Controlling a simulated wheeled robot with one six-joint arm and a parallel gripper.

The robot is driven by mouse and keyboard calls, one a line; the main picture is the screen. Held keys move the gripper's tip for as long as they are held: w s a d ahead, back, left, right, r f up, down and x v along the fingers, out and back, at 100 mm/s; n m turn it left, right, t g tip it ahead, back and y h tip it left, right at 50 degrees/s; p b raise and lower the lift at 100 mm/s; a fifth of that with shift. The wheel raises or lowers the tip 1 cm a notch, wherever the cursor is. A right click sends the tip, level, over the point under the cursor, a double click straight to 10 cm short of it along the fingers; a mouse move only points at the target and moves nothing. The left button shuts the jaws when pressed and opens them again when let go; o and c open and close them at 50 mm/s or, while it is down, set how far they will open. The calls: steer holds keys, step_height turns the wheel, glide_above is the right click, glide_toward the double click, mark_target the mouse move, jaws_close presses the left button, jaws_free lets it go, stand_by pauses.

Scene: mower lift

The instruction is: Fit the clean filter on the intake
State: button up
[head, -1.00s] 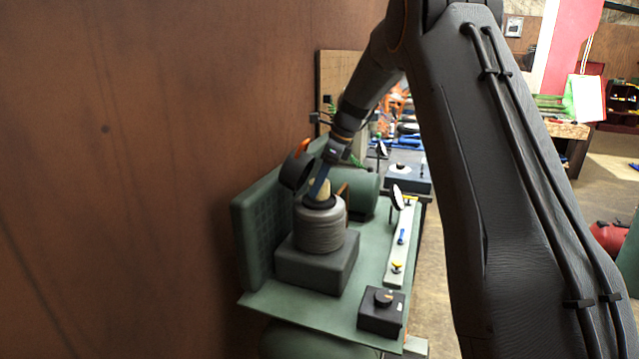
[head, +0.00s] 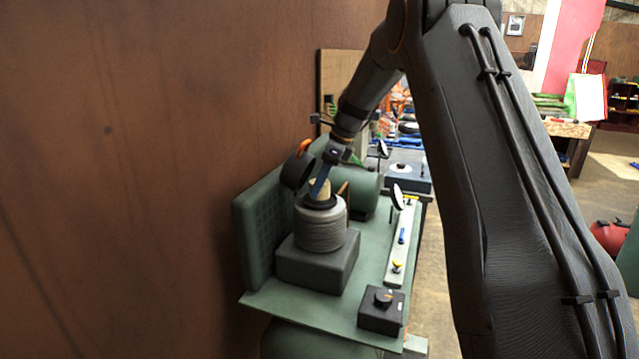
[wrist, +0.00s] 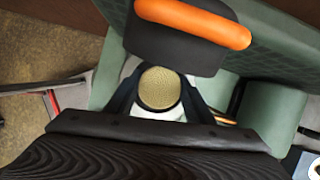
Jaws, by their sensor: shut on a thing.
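The clean filter, a tan mesh-topped piece (wrist: 160,88), is between the fingers of my gripper (wrist: 160,95) in the wrist view. In the head view the tan filter (head: 319,187) is at the top of the ribbed grey intake housing (head: 320,228), with my gripper (head: 319,185) shut on it from above. The filter's lower end is hidden, so I cannot tell how deep it sits. A dark cover with an orange handle (head: 297,168) stands tilted open beside the intake; it also shows in the wrist view (wrist: 178,45).
The intake stands on a dark block on a green deck (head: 270,308), with a green upright panel (head: 258,235) at its left. A green cylinder (head: 362,190) is behind. A black knob box (head: 382,309) and a pale strip (head: 402,245) are at the right.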

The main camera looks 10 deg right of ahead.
steer(key=shift+f, duration=0.55)
stand_by(0.4)
steer(key=o, duration=0.8)
steer(key=shift+p+v, duration=2.5)
steer(key=shift+v, duration=3)
steer(key=s+a+f+n+h+b, duration=0.1)
steer(key=s+f+n+b, duration=0.2)
steer(key=s+f+n, duration=0.4)
steer(key=s+a+f+n+h+b, duration=0.1)
steer(key=s+f+n+b, duration=0.3)
steer(key=s, duration=1.2)
steer(key=s+a+f+n+h+b, duration=0.1)
steer(key=s+f+n+b, duration=0.3)
steer(key=s+f+n, duration=0.8)
steer(key=shift+s+a+g+h, duration=0.1)
steer(key=shift+a+g+h, duration=0.25)
steer(key=shift+h, duration=0.25)
